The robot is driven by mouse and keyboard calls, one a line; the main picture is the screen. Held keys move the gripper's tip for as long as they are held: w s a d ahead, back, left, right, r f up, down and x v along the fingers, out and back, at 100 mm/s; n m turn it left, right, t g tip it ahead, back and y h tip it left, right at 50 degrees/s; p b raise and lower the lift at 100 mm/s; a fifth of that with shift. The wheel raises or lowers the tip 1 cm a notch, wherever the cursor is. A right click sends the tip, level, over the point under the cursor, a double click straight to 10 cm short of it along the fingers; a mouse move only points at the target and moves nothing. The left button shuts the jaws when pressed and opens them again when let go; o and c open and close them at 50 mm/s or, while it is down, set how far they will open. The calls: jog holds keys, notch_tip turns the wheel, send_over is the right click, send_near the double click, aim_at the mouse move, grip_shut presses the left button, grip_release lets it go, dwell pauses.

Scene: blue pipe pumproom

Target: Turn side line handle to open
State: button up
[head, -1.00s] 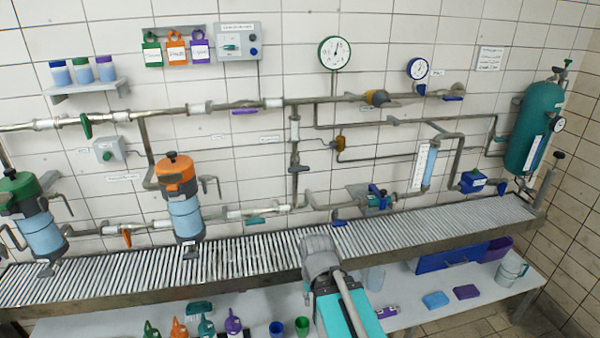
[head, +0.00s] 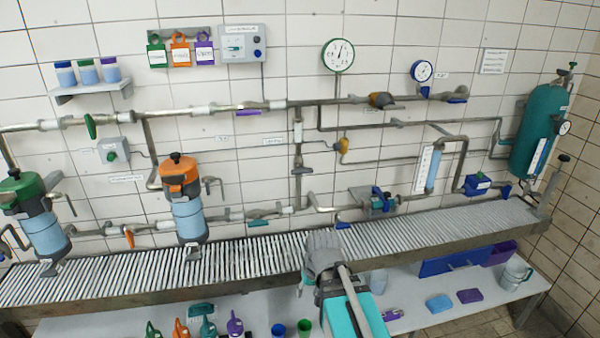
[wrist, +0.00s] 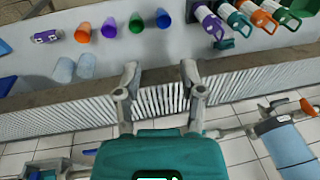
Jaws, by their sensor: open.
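Several small valve handles sit on the wall pipes, and the labels are too small to read, so I cannot tell which is the side line handle. A dark handle (head: 301,171) is on the short vertical pipe in the middle. A teal handle (head: 259,223) and a blue handle (head: 343,225) are on the lower pipe, with an orange handle (head: 128,238) farther left. A green handle (head: 90,126) and a purple handle (head: 247,112) are on the upper pipe. My gripper (wrist: 160,75) is open and empty over the roller conveyor, apart from every handle.
The roller conveyor (head: 250,258) runs along the wall below the pipes. Two canisters, one orange-topped (head: 180,178) and one green-topped (head: 38,220), stand at left. A teal tank (head: 539,130) is at right. Bottles and cups are on the lower shelf (head: 410,318).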

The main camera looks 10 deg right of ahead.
jog(key=w+a+r+m+t+y+b, duration=0.15)
jog(key=w+t+y, duration=0.25)
jog(key=w, duration=0.7)
jog(key=m+t+y+b, duration=0.1)
jog(key=m+t+b, duration=0.1)
jog(key=m+t, duration=1)
send_near(299, 168)
jog(key=d+v, duration=0.1)
jog(key=v, duration=0.3)
jog(key=shift+w+a+f+n, duration=0.1)
jog(key=shift+a+f+n, duration=0.05)
jog(key=shift+a+n, duration=0.1)
jog(key=shift+w+a, duration=0.1)
jog(key=shift+w, duration=0.05)
jog(key=x, duration=1.3)
jog(key=shift+w+a+f, duration=0.15)
jog(key=shift+w+a, duration=0.05)
jog(key=shift+a, duration=0.1)
grip_shut()
